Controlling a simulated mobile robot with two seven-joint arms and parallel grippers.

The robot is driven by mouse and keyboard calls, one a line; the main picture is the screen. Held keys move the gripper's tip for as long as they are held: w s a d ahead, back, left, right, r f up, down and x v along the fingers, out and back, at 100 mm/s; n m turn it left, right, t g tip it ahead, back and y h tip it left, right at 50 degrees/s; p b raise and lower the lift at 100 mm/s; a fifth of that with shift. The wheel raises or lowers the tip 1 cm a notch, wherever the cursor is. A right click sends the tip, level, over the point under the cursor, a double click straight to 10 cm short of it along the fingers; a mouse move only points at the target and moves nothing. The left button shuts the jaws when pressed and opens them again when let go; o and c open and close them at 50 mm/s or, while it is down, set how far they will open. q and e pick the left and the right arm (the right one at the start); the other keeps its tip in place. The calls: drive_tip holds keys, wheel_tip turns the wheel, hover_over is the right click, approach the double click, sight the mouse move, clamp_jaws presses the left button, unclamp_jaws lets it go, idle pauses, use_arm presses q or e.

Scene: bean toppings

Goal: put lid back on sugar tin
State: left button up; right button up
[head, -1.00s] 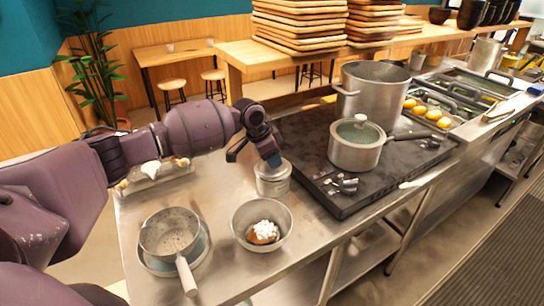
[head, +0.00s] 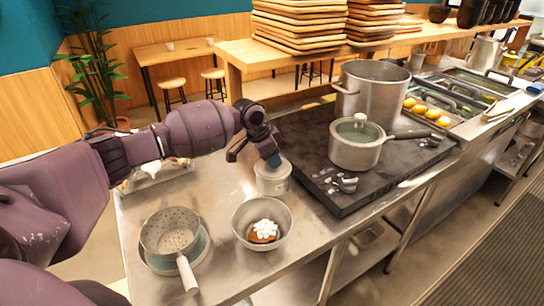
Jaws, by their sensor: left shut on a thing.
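The sugar tin (head: 272,184) is a small silvery cylinder standing on the steel counter, left of the dark stove top. My left gripper (head: 267,158) is right above it, with its fingers pointing down at the tin's top. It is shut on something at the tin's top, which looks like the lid. The fingers hide most of the lid, so I cannot tell whether it sits flush on the rim. My right gripper is not in view.
A metal bowl (head: 240,232) with brown and white food stands just in front of the tin. A perforated ladle pan (head: 170,232) rests at the left. A lidded pot (head: 354,153) and a tall pot (head: 371,90) stand on the stove top (head: 300,138).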

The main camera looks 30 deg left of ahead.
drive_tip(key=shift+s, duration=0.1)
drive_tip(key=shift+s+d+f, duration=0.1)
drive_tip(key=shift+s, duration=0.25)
use_arm(q)
drive_tip(key=shift+f, duration=0.1)
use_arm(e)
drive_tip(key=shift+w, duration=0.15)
use_arm(q)
drive_tip(key=o, duration=1)
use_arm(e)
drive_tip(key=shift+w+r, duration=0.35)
use_arm(q)
drive_tip(key=o, duration=0.6)
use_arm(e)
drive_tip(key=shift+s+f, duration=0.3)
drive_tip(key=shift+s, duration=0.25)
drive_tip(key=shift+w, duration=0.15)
